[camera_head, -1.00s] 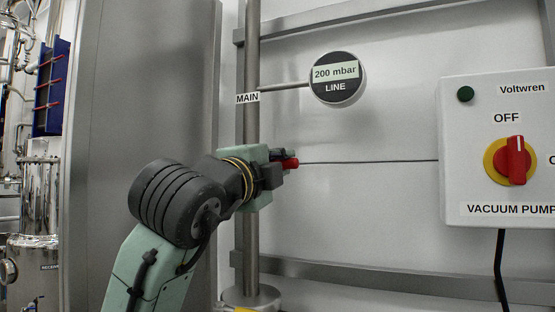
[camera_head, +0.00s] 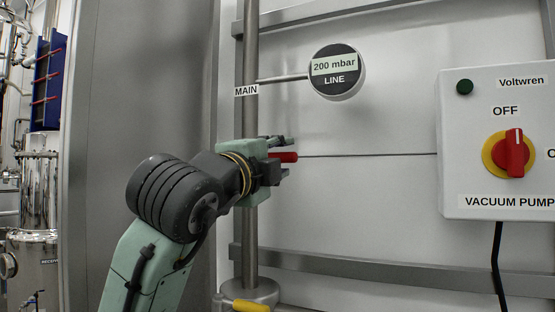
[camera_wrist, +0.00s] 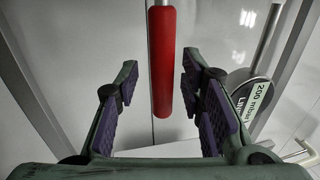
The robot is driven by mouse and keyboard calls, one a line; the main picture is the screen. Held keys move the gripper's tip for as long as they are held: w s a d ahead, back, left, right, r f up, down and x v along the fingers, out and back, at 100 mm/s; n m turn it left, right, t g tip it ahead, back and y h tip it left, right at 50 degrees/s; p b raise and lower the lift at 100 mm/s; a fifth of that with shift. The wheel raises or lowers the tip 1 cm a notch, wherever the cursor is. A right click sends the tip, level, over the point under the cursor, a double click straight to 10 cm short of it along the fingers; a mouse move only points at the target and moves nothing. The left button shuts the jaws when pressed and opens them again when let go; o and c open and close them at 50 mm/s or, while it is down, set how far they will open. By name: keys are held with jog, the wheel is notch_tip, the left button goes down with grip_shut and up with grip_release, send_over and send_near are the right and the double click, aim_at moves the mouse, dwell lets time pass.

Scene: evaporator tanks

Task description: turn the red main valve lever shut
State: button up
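The red main valve lever (camera_head: 284,157) sticks out to the right beside the vertical pipe (camera_head: 251,120) labelled MAIN. My gripper (camera_head: 284,156) is at the lever, with one finger above it and one below. In the wrist view the red lever (camera_wrist: 162,60) lies between the two spread purple-padded fingers of my gripper (camera_wrist: 160,75). Gaps show on both sides, so it is not clamped. The valve body and the lever's root are hidden behind my gripper in the head view.
A round gauge (camera_head: 336,72) reading 200 mbar LINE sits above right. A vacuum pump box (camera_head: 470,130) with a red and yellow knob at OFF is on the right. A yellow handle (camera_head: 250,306) shows at the pipe's foot. A grey post (camera_head: 140,90) stands left.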

jog(key=v, duration=1.2)
dwell(0.3)
